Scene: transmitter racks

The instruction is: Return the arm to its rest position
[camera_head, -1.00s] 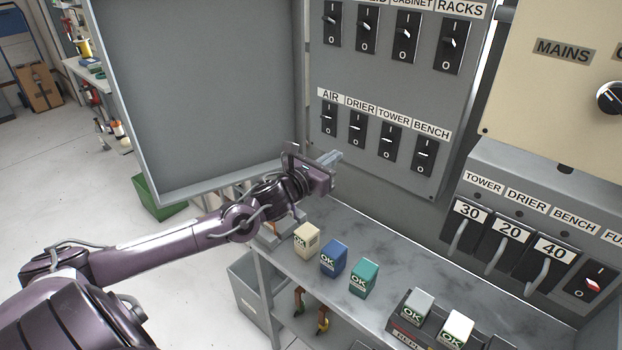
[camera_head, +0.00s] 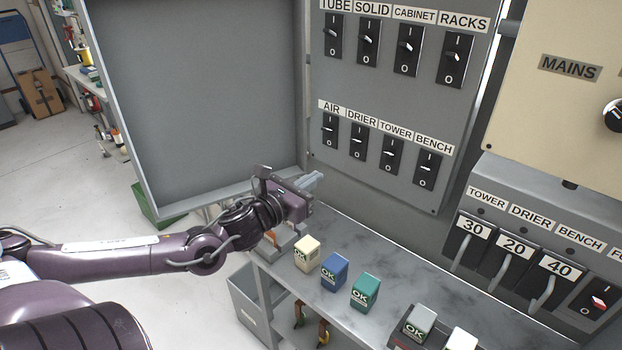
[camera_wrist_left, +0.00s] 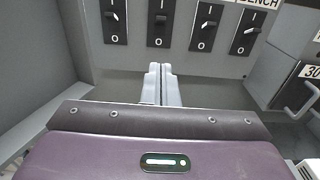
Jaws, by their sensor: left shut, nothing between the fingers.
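My left gripper (camera_head: 314,180) is in the head view at the middle, in front of the lower edge of the grey switch panel (camera_head: 395,185) and above the bench. Its fingers are together and empty. In the left wrist view the two grey fingertips (camera_wrist_left: 160,72) lie side by side, pointing at the panel below its lower switches. I cannot see any contact with the panel. My left arm reaches in from the left side of the head view. My right gripper is not in view.
An open grey cabinet door (camera_head: 205,90) stands just left of the gripper. On the bench (camera_head: 385,255) below are a cream block (camera_head: 307,254), a blue block (camera_head: 334,271) and a teal block (camera_head: 364,291). Fuse handles (camera_head: 500,262) project at the right. Open floor lies at the left.

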